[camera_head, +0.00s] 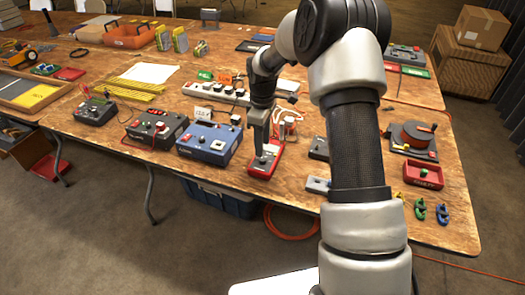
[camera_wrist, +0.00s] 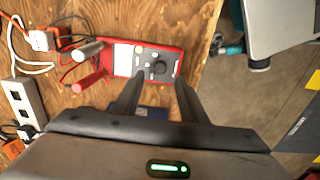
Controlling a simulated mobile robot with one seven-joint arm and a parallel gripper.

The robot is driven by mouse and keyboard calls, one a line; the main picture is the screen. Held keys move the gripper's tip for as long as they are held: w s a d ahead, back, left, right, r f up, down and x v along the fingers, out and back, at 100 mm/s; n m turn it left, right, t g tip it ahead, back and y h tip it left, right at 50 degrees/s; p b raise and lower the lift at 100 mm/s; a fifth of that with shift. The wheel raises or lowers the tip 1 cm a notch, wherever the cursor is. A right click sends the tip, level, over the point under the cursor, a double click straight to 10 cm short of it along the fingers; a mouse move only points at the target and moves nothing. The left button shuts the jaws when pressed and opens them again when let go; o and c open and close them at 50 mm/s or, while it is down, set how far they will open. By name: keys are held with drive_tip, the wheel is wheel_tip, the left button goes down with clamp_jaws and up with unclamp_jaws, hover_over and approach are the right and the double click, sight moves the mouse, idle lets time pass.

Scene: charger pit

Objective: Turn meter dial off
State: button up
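The meter (camera_wrist: 122,55) is a red-cased multimeter lying flat on the wooden table, with a grey face and a pale display. Its dark round dial (camera_wrist: 158,67) sits on the face towards the right in the wrist view. My gripper (camera_wrist: 160,78) is open, its fingertips on either side of the dial in that view. I cannot tell whether they touch it. In the head view the red meter (camera_head: 259,172) lies near the table's front edge, with my gripper (camera_head: 265,153) pointing down over it and hiding part of its face. The dial's setting is too small to read.
A blue box (camera_head: 207,143) stands left of the meter. A white power strip (camera_head: 216,93) with plugs lies behind. The table's front edge is close.

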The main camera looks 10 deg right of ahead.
sight(262, 159)
wheel_tip(262, 159, up, 12)
drive_tip(key=p, duration=0.1)
drive_tip(key=shift+f, duration=0.15)
drive_tip(key=s+r+m+t, duration=0.3)
drive_tip(key=s+r+m, duration=0.2)
drive_tip(key=s+r, duration=0.95)
drive_tip(key=s+m+t, duration=0.3)
drive_tip(key=s+m, duration=0.4)
drive_tip(key=s, duration=1)
wheel_tip(262, 159, up, 12)
drive_tip(key=p, duration=1.2)
drive_tip(key=shift+r, duration=0.1)
